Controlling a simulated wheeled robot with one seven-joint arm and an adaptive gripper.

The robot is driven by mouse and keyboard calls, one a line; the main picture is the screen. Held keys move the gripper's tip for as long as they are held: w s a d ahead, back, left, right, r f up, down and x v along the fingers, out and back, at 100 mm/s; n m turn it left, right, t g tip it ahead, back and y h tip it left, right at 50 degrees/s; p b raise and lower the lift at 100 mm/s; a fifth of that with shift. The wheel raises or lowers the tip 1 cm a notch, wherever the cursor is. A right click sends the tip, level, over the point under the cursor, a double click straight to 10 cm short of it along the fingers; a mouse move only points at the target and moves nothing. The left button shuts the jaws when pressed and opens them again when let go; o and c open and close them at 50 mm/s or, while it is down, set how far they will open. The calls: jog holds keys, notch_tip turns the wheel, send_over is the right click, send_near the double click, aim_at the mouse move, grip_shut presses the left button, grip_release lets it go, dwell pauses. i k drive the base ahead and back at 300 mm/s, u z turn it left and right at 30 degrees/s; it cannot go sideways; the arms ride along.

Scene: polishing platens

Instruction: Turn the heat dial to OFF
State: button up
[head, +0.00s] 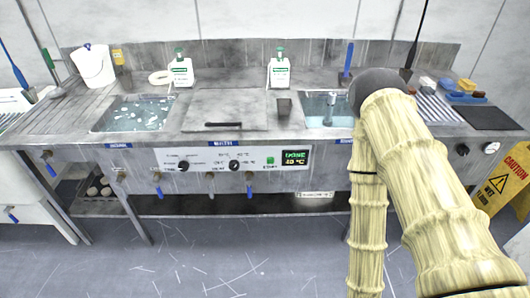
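A white control panel (232,159) is on the front of the steel bench, below the middle lid. It carries two black dials, a left dial (184,165) and a right dial (234,165). The lettering around them is too small to read, so I cannot tell which one is the heat dial or where either points. A lit display (295,158) right of them appears to read DONE and 40 °C. A green button (270,160) sits between the right dial and the display. My sleeved arm is at the right, clear of both dials in the picture; my gripper is out of view.
Blue-handled taps (157,178) hang below the panel. A left basin (134,113), a flat lid (226,109) and a right basin (328,109) are on the bench (74,123). A yellow caution sign (502,181) stands at right. The floor in front is clear.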

aim_at(234, 165)
jog(key=z, duration=0.15)
jog(key=k, duration=0.85)
jog(key=u, duration=1.2)
jog(key=i, duration=0.5)
